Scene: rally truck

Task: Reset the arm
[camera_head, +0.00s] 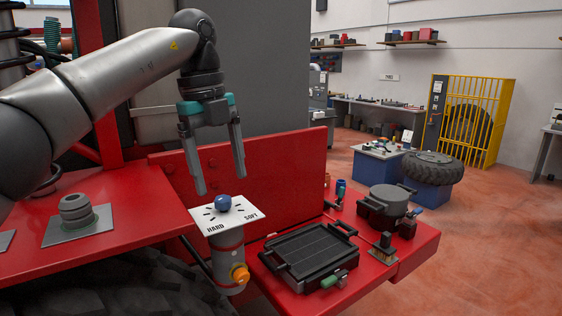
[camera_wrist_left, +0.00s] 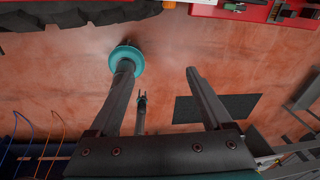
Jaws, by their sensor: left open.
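My left arm (camera_head: 110,80) comes in from the left in the head view, and its wrist bends downward. My left gripper (camera_head: 222,183) points down with its two grey fingers apart and nothing between them. It hangs above a white plate (camera_head: 229,225) marked HARD and SOFT, with a blue knob (camera_head: 223,203) on it. The fingertips look apart from the knob. In the left wrist view the gripper (camera_wrist_left: 158,70) is also open and empty, over the reddish floor (camera_wrist_left: 75,80). My right gripper does not show clearly in either view.
A red truck panel (camera_head: 280,165) stands behind the gripper. An orange knob (camera_head: 240,274) sits below the plate. The red ledge holds a black tray (camera_head: 310,255), a dark pot (camera_head: 387,206) and a brush (camera_head: 383,252). A tyre (camera_head: 432,167) rests on a blue box. Open floor lies at right.

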